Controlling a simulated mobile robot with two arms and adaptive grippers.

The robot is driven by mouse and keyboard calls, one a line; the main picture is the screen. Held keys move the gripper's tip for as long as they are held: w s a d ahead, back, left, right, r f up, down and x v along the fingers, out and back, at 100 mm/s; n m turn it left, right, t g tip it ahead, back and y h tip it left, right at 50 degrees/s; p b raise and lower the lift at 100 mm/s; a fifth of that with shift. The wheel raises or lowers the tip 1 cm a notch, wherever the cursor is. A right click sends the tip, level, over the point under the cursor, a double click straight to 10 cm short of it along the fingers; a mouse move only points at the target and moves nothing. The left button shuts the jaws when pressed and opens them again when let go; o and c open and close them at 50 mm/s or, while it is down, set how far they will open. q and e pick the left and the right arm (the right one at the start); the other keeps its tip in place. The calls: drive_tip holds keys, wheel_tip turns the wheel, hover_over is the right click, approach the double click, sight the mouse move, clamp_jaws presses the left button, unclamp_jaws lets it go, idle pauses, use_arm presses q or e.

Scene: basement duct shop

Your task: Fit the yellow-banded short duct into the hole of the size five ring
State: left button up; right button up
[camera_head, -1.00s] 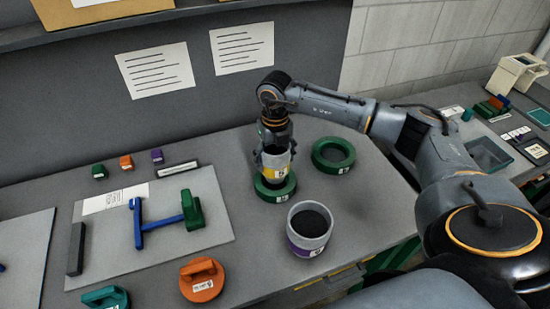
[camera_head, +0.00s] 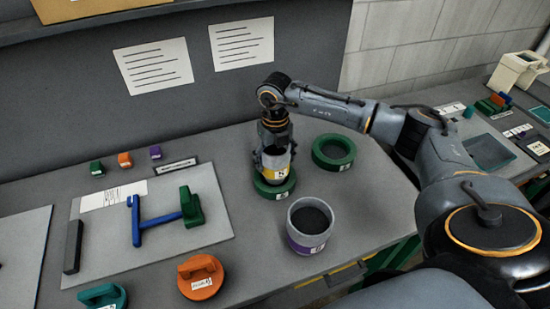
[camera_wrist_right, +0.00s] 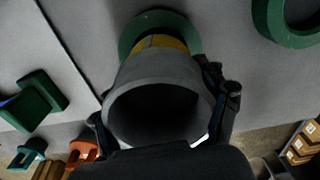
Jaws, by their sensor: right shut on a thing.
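The yellow-banded short duct (camera_head: 276,172) is a grey open tube with a yellow band and a small white label. My right gripper (camera_head: 273,157) is shut on it from above, and the duct looks upright. Its lower end is at a green ring (camera_head: 268,191) on the bench; I cannot tell how deep it sits in the hole. In the right wrist view the duct (camera_wrist_right: 155,100) fills the middle and hides most of the green ring (camera_wrist_right: 150,20). A second green ring (camera_head: 333,152) lies behind to the right, empty. My left gripper is not in view.
A purple-banded duct (camera_head: 309,226) stands just right and in front of the held duct. An orange handled piece (camera_head: 201,277) and a teal one (camera_head: 102,297) lie at the front left. A grey board (camera_head: 150,240) carries blue and green parts. The back wall bounds the bench.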

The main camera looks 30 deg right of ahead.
drive_tip(key=shift+f+b, duration=0.75)
drive_tip(key=shift+f, duration=0.35)
drive_tip(key=shift+f, duration=0.15)
drive_tip(key=o, duration=1.4)
wheel_tip(320, 180, up, 12)
drive_tip(key=shift+r, duration=0.1)
